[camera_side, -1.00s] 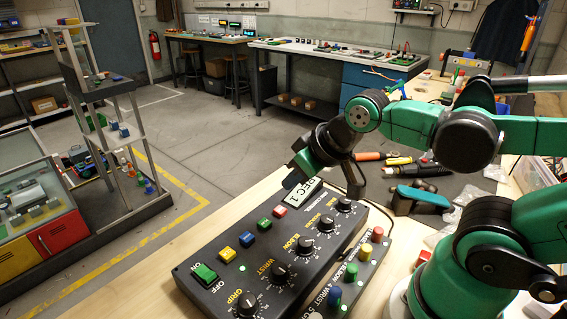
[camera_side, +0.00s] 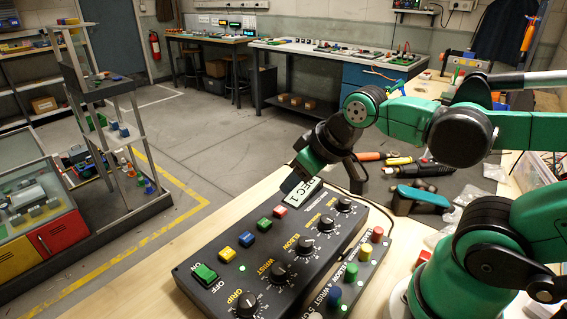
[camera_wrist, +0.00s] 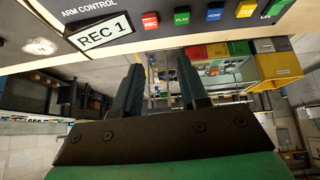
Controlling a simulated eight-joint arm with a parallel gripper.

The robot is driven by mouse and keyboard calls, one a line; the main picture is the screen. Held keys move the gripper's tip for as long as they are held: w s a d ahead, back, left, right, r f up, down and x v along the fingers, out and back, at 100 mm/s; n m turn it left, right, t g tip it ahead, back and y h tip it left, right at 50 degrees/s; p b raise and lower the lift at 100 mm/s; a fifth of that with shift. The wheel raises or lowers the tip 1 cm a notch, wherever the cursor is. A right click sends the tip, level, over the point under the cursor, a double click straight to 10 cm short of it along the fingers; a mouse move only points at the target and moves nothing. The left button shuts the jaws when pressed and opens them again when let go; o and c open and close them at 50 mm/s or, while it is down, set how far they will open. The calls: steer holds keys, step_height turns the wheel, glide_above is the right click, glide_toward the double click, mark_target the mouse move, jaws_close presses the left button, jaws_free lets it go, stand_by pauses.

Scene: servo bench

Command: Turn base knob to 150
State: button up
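The black control panel (camera_side: 215,268) lies on the wooden bench in the side view. Its base knob (camera_side: 344,204) appears to be the farthest in the row of black knobs. The small print on its dial cannot be read, so its setting cannot be told. My gripper (camera_side: 292,184) is above the panel's far edge, by the REC 1 label (camera_side: 305,193), left of the base knob and apart from it. In the wrist view, the two dark fingers of my gripper (camera_wrist: 160,64) stand apart with nothing between them. The knobs are out of the wrist view.
The other knobs, such as the elbow knob (camera_side: 304,245), stand close together in the same row. Colored buttons, including a red one (camera_side: 280,211), line the left side. A strip with colored caps (camera_side: 352,272) lies to the right. Tools (camera_side: 410,167) lie beyond the panel.

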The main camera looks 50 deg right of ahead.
steer(key=o, duration=0.3)
steer(key=d+g, duration=0.1)
steer(key=d+n+g, duration=0.1)
steer(key=d, duration=0.1)
steer(key=d+f, duration=0.1)
steer(key=shift+s+d+n+g+h, duration=0.3)
steer(key=shift+s+d+g, duration=0.05)
steer(key=shift+s+g, duration=0.05)
steer(key=n+g, duration=0.3)
glide_above(346, 200)
steer(key=shift+w+a+f, duration=0.15)
steer(key=shift+w+f, duration=0.05)
steer(key=shift+f, duration=0.25)
steer(key=shift+w+a+f, duration=0.15)
steer(key=shift+f, duration=0.25)
steer(key=shift+s+d+f+g+y, duration=0.1)
steer(key=shift+s+d+g+y, duration=0.2)
steer(key=shift+y, duration=0.1)
steer(key=shift+f, duration=2.8)
jaws_close()
